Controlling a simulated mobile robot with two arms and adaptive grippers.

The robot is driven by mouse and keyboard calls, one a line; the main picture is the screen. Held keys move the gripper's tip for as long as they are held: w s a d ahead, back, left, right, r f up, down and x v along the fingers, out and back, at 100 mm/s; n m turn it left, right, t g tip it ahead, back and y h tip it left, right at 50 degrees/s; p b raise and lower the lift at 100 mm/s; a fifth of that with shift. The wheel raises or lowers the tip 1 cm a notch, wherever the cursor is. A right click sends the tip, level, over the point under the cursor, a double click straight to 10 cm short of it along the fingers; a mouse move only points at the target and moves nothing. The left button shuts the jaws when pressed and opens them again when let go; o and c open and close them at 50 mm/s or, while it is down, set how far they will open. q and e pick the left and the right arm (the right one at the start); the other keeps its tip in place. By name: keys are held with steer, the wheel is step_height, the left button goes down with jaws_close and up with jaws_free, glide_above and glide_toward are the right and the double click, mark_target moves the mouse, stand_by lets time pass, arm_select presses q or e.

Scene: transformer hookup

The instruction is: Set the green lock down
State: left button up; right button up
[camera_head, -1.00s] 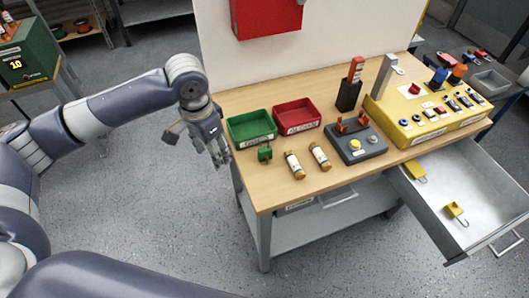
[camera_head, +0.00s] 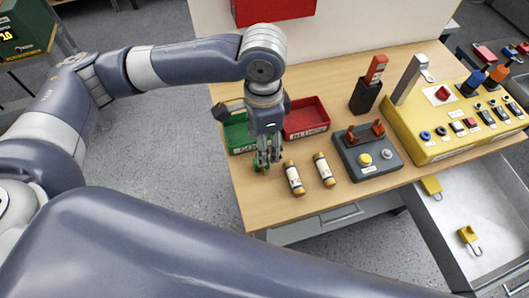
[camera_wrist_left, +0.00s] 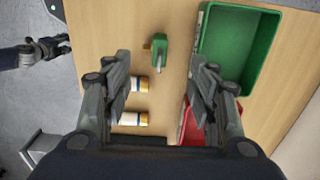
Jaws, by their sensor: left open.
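The green lock (camera_wrist_left: 160,50) lies on the bench top in front of the green tray, with a small brassy part beside its body. In the head view the lock (camera_head: 257,169) is mostly hidden by my left gripper (camera_head: 265,166). My left gripper points down over the bench at the green tray's front edge. In the left wrist view its fingers (camera_wrist_left: 160,92) are spread wide with nothing held between them. The lock shows beyond the gap between them. A dark gripper, seemingly my right one (camera_wrist_left: 62,46), shows small at the left wrist view's edge; its fingers are unclear.
The green tray (camera_wrist_left: 238,45) and red tray (camera_head: 306,118) stand behind. Two fuses (camera_head: 293,178) (camera_head: 324,169) lie to the right, near the grey switch box (camera_head: 368,151) and yellow panel (camera_head: 440,126). The open drawer (camera_head: 480,205) holds yellow locks.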

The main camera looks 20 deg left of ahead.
mark_target(256, 168)
arm_select(q)
steer(key=f, duration=0.1)
steer(key=s+f, duration=0.1)
steer(key=shift+f, duration=0.7)
step_height(256, 168, down, 5)
steer(key=shift+s+r+p, duration=0.1)
steer(key=shift+r+p, duration=0.05)
steer(key=shift+p, duration=0.2)
steer(key=c, duration=0.8)
jaws_close()
arm_select(e)
steer(key=s, duration=0.3)
steer(key=shift+r, duration=0.3)
